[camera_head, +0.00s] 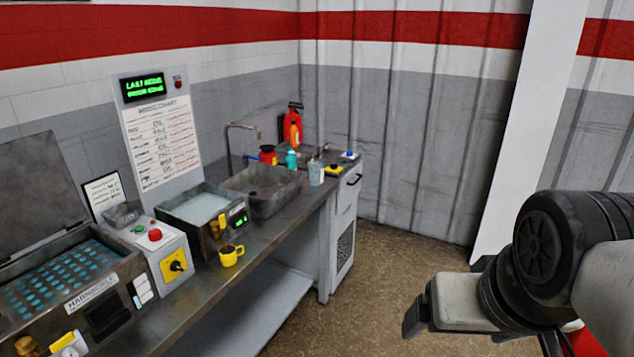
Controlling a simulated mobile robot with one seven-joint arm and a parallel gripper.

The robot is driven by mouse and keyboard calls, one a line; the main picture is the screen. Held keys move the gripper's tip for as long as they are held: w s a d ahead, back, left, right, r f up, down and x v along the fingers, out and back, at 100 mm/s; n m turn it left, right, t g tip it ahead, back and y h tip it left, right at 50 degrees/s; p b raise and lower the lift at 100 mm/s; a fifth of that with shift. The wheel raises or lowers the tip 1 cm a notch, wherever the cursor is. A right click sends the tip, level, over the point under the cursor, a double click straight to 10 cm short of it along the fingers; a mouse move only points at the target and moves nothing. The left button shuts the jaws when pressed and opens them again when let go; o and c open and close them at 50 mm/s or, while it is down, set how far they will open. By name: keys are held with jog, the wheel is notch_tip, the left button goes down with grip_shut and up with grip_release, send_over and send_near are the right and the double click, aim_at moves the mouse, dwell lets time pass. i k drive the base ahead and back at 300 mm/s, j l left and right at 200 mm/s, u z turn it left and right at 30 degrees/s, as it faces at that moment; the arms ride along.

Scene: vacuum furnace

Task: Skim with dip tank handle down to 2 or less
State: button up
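A metal dip tank (178,208) with pale liquid sits on the bench, left of centre. A small green display (240,221) is on its right front corner; its digits are too small to read. A brass-coloured handle (217,229) shows at the tank's front, beside the display. A yellow cup (231,256) stands on the bench just in front of the tank. My gripper (482,333) is at the lower right, over the floor, well away from the tank. Its two dark fingers are spread apart, with nothing seen between them; the fingertips are partly unclear.
A lidded tank of blue dots (115,279) and a control box with a red button (155,235) stand left. A sink (283,201), bottles (291,159) and a cabinet (345,232) stand right. A chart board (162,141) is behind. The floor (385,270) before the bench is clear.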

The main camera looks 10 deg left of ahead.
aim_at(222, 217)
jog(key=i+j, duration=1.1)
jog(key=j, duration=0.2)
